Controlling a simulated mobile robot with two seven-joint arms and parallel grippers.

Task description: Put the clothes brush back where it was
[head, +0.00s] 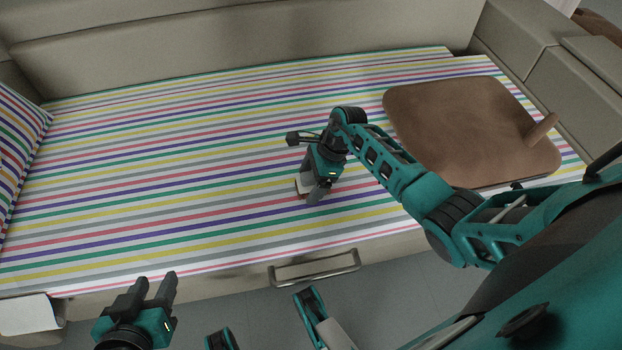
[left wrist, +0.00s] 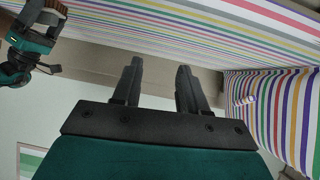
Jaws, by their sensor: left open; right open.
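My right gripper (head: 316,192) is open and points down at the striped cover near the middle of the bench. A small pale and brown object, probably the clothes brush (head: 300,187), shows at its fingers, mostly hidden behind them. I cannot tell whether it lies between the fingers or beside them. In the left wrist view a brown piece (left wrist: 56,8) shows at the right gripper's end, cut by the frame's top edge. My left gripper (head: 155,288) is open and empty in front of the bench; its two fingers also show in the left wrist view (left wrist: 157,85).
A brown board-like piece (head: 450,130) with a tan wooden peg (head: 541,128) lies on the right of the striped cover (head: 170,160). A striped cushion (head: 18,140) stands at the left. A metal handle (head: 315,268) juts from the bench front. The cover's left half is clear.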

